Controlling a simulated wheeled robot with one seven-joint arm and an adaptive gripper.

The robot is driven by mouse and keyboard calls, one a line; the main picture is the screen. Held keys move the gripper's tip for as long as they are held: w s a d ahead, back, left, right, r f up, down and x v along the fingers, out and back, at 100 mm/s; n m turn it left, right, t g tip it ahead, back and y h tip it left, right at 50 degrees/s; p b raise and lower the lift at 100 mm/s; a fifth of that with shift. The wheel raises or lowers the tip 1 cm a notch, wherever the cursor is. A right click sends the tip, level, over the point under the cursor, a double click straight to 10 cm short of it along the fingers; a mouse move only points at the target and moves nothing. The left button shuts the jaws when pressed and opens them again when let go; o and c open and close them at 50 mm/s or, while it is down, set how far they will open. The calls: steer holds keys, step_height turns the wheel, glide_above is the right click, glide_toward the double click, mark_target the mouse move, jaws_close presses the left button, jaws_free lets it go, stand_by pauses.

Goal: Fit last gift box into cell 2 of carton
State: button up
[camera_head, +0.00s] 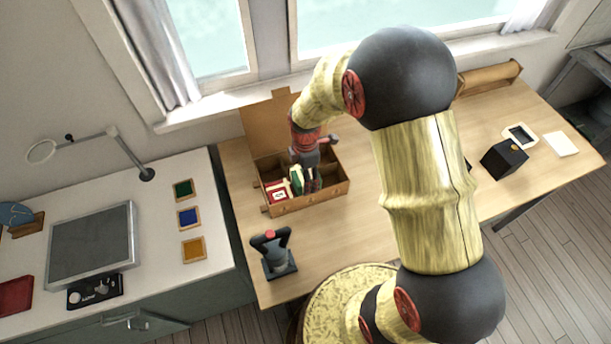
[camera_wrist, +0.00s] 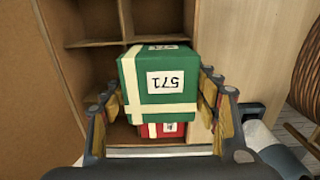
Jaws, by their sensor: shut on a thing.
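The carton (camera_head: 322,196) is an open brown box with dividers and a raised lid, on the wooden table; its empty back cells (camera_wrist: 92,50) show in the wrist view. My gripper (camera_head: 307,181) is over the carton, shut on a green gift box (camera_wrist: 145,84) with cream ribbon and a label reading 571, upside down in the wrist view. The green box (camera_head: 296,179) also shows in the head view. A red gift box (camera_head: 277,191) sits in a front-left cell; a red box (camera_wrist: 160,130) shows partly behind the green one. Cell numbers and the green box's underside are hidden.
A dark stand with a red top (camera_head: 276,254) is in front of the carton. A black box (camera_head: 503,160) and a white card (camera_head: 561,144) lie at the right. My arm covers the table's middle. The carton lid (camera_head: 268,122) rises behind.

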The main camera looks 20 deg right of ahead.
steer(key=o, duration=1.4)
steer(key=o, duration=0.5)
steer(key=shift+r+p, duration=2.85)
steer(key=shift+r, duration=1.15)
